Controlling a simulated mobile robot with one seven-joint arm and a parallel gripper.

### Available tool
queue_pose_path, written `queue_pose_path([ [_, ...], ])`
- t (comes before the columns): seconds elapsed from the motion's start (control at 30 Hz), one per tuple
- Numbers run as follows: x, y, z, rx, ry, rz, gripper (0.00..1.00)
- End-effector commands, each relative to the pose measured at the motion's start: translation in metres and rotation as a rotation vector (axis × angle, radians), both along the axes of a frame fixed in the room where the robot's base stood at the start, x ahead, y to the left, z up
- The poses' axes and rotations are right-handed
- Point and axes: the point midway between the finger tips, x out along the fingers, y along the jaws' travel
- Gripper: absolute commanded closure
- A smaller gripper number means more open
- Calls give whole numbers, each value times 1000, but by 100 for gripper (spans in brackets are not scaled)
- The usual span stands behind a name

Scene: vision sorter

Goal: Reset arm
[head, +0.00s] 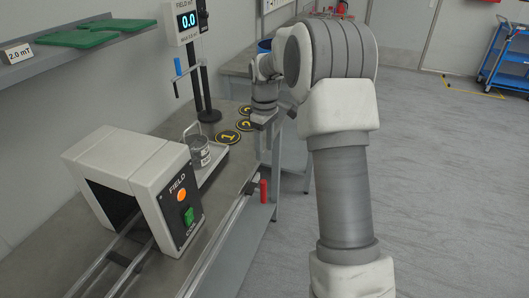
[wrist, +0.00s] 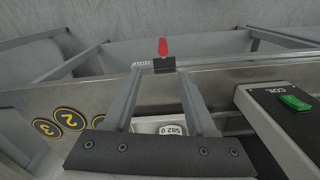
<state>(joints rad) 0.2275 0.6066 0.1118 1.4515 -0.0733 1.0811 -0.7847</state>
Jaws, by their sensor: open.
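My arm rises at the right of the head view and bends over to the left. My gripper (head: 262,122) hangs above the right edge of the steel bench (head: 232,178), just right of the numbered yellow-and-black discs. In the wrist view my gripper (wrist: 161,85) shows two grey fingers set apart, with nothing between them. A metal can with a wire handle (head: 198,152) stands on a pale tray (head: 214,166), left of my gripper and apart from it. A readout of 582 g (wrist: 172,130) shows between the fingers, partly hidden by the gripper body.
A white FIELD box (head: 130,165) with orange and green buttons stands over rails at the front left. A field meter (head: 187,22) reading 0.0 stands behind. A red handle (head: 263,191) sticks up at the bench edge. Open floor lies right; a blue cart (head: 505,60) stands far off.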

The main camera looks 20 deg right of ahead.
Motion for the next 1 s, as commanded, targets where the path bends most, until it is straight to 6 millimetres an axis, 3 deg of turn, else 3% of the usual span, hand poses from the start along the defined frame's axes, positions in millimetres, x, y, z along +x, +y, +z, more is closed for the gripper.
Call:
queue_pose_path([
  [0.67, -1, 1, 6, 0, -3, -3, 43],
  [1.0, -16, 9, 38, -11, -34, -41, 43],
])
